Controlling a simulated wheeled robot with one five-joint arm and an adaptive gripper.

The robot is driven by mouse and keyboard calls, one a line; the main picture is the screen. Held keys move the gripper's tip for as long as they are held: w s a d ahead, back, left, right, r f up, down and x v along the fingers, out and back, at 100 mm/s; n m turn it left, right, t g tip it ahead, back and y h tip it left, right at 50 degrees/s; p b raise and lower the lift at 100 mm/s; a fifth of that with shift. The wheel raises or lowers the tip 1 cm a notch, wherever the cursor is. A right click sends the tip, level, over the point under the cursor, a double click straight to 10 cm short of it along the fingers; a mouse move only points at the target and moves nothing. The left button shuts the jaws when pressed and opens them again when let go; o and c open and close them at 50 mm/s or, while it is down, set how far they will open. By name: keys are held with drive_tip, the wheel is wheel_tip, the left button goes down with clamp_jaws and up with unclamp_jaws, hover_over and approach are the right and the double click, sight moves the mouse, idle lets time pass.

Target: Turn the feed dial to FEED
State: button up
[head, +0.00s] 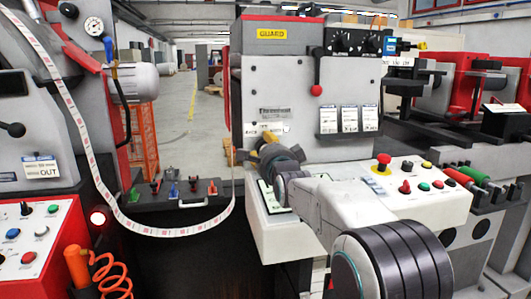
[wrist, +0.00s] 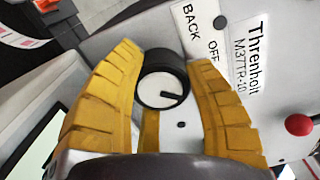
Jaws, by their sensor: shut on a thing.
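The feed dial (wrist: 162,86) has a black rim and a pale face with a short dark pointer mark, which points to the right and slightly down in the wrist view. My gripper (wrist: 165,58) has its yellow fingers on both sides of the dial and is shut on it. A white label (wrist: 197,28) beside the dial reads BACK and OFF; the word FEED is not visible. In the head view my gripper (head: 259,146) is at the grey machine front, below the Threnholt plate (head: 275,113), and hides the dial.
A lever with a red knob (head: 316,90) hangs to the right of the dial. A button panel (head: 415,191) with a red mushroom button (head: 383,160) lies at the lower right. A paper web (head: 88,150) loops down on the left.

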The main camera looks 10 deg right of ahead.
drive_tip(key=shift+d+r, duration=0.1)
drive_tip(key=shift+r, duration=0.05)
drive_tip(key=o, duration=1.2)
drive_tip(key=s, duration=1.2)
